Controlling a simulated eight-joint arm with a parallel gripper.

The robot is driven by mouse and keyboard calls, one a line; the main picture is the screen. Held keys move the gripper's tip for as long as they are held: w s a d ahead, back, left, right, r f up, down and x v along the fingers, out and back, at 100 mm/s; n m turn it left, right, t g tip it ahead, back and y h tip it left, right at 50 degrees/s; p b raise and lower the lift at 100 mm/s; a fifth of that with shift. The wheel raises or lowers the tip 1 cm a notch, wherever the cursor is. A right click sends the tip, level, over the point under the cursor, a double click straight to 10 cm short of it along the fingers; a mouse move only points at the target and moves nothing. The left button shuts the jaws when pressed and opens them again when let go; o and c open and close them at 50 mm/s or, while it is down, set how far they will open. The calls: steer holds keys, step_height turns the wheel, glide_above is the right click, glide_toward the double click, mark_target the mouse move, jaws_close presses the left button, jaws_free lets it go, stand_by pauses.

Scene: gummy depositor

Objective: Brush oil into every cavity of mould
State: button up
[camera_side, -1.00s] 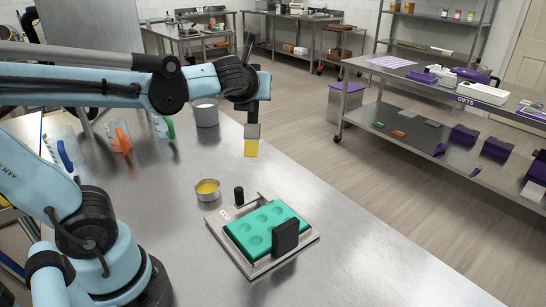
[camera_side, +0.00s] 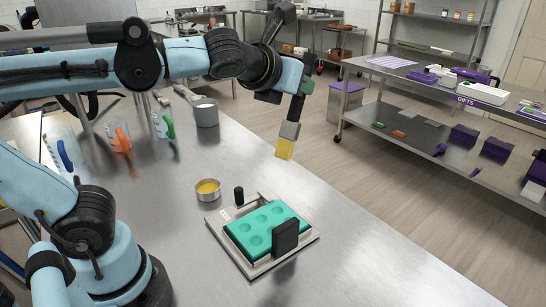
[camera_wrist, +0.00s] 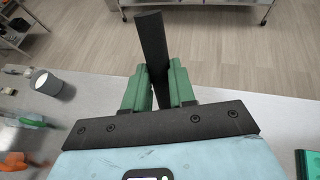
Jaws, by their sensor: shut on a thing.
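The teal mould (camera_side: 252,240) with several round cavities lies on a metal plate (camera_side: 306,244) on the bench. A corner of the mould shows at the right edge of the wrist view (camera_wrist: 312,165). The small cup of yellow oil (camera_side: 207,190) stands to its left. My gripper (camera_wrist: 158,88) is shut on the dark handle of a brush (camera_wrist: 151,45). In the side view the brush's grey ferrule and yellow tip (camera_side: 285,149) hang tilted above and beyond the mould, apart from it. Whether oil coats the tip or any cavity cannot be told.
A black block (camera_side: 286,238) and black knob (camera_side: 239,195) stand up from the plate at the mould's edges. A grey pot (camera_side: 206,113) and jugs with orange (camera_side: 122,140) and green handles stand at the back left. The bench front right is clear.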

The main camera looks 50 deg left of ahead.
jaws_close()
steer(key=shift+a+f, duration=0.1)
steer(key=shift+f, duration=0.15)
steer(key=s+a+f+n+g+y, duration=0.3)
steer(key=s+f+n+g+y, duration=0.25)
steer(key=f+n+g, duration=0.75)
steer(key=s+d+f+n+g+h, duration=0.1)
steer(key=s+n+h, duration=0.3)
steer(key=n, duration=0.5)
steer(key=s+d+n+g+h, duration=0.1)
steer(key=s+n+h, duration=0.4)
steer(key=n, duration=0.5)
steer(key=shift+s+d+f+n, duration=0.3)
steer(key=shift+s+d+f, duration=0.15)
steer(key=shift+d, duration=0.3)
